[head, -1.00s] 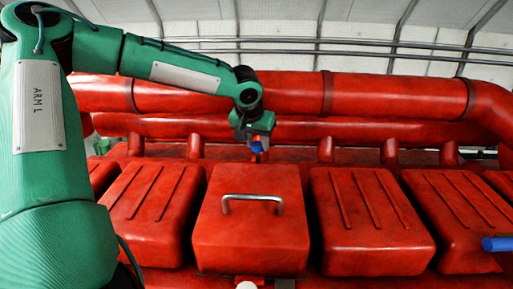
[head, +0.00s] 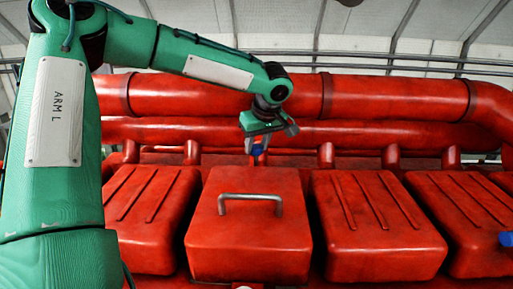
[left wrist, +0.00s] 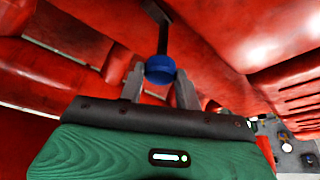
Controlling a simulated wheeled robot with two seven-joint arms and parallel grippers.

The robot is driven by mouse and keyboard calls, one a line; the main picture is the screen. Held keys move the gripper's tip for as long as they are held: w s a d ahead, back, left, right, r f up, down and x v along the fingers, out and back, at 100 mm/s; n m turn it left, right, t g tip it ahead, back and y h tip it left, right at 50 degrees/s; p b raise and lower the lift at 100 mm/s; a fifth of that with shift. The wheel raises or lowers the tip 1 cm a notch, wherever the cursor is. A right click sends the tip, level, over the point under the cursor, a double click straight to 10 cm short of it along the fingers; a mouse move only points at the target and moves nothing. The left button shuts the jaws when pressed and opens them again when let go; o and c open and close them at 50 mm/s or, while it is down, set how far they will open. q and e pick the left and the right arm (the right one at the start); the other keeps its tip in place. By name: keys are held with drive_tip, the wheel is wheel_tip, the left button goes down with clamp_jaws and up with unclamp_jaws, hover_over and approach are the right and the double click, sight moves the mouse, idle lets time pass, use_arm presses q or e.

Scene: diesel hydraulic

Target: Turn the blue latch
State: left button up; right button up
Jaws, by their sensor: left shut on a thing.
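The blue latch (head: 258,150) shows as a small blue piece behind the middle red cover, just under my left gripper (head: 259,144). In the left wrist view the blue latch (left wrist: 160,69) is a round blue knob on a dark bar. The fingers of my left gripper (left wrist: 160,86) stand on either side of it, and the gripper is shut on it. The far side of the knob is hidden. My right gripper is not in view.
A red cover with a metal handle (head: 250,198) stands in front of the latch. More ribbed red covers (head: 375,222) flank it. A thick red pipe (head: 400,98) runs behind. A blue piece (head: 507,239) shows at the right edge.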

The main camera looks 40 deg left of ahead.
use_arm(q)
drive_tip(key=shift+n, duration=0.6)
drive_tip(key=shift+n+g, duration=0.3)
drive_tip(key=o, duration=1)
drive_tip(key=shift+c, duration=0.2)
drive_tip(key=shift+r, duration=0.1)
drive_tip(key=w+p+v, duration=0.1)
drive_tip(key=p+v, duration=0.7)
drive_tip(key=v, duration=0.5)
drive_tip(key=shift+s+d+r, duration=0.25)
drive_tip(key=shift+s+r, duration=0.05)
drive_tip(key=shift+s, duration=0.2)
